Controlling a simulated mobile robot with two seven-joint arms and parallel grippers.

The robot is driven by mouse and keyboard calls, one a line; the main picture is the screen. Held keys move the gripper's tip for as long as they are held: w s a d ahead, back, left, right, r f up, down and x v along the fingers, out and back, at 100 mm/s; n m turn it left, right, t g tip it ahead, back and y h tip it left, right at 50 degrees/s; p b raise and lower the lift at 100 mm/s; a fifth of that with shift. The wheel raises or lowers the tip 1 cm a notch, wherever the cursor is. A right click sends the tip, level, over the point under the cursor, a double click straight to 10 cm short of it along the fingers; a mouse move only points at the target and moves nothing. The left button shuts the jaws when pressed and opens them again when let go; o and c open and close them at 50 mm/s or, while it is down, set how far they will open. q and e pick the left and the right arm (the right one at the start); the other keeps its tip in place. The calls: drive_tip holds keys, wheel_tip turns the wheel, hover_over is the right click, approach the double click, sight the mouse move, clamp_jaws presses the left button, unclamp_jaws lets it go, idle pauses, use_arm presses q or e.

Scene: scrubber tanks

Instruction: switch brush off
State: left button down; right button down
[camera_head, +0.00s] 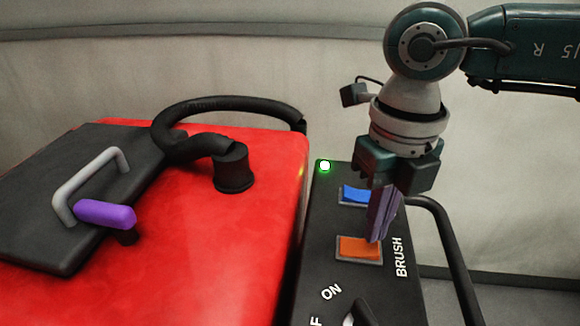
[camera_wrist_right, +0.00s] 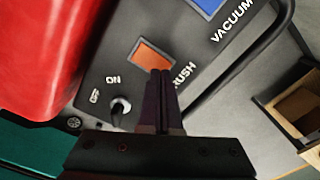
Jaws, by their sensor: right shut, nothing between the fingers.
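The brush switch is an orange rocker (camera_head: 359,248) in a grey frame on the black control panel, beside the word BRUSH. It also shows in the right wrist view (camera_wrist_right: 152,57), partly behind my fingertips. My right gripper (camera_head: 378,236) is shut and empty, pointing down with its fingertips at the rocker's right edge. I cannot tell whether the tips touch it. In the right wrist view my right gripper (camera_wrist_right: 161,74) overlaps the rocker's lower right corner. My left gripper is not in view.
A blue vacuum rocker (camera_head: 355,195) sits above the orange one, and a lit green lamp (camera_head: 325,166) is at the panel's corner. A knob (camera_wrist_right: 120,106) is by the ON label. The red tank (camera_head: 250,270) stands left, and a black rail (camera_head: 455,250) runs right.

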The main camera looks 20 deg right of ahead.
drive_tip(key=shift+f+b, duration=0.85)
drive_tip(key=shift+f, duration=0.15)
idle(0.4)
drive_tip(key=shift+r, duration=0.1)
wheel_tip(320, 180, up, 7)
drive_tip(key=p, duration=0.6)
idle(0.4)
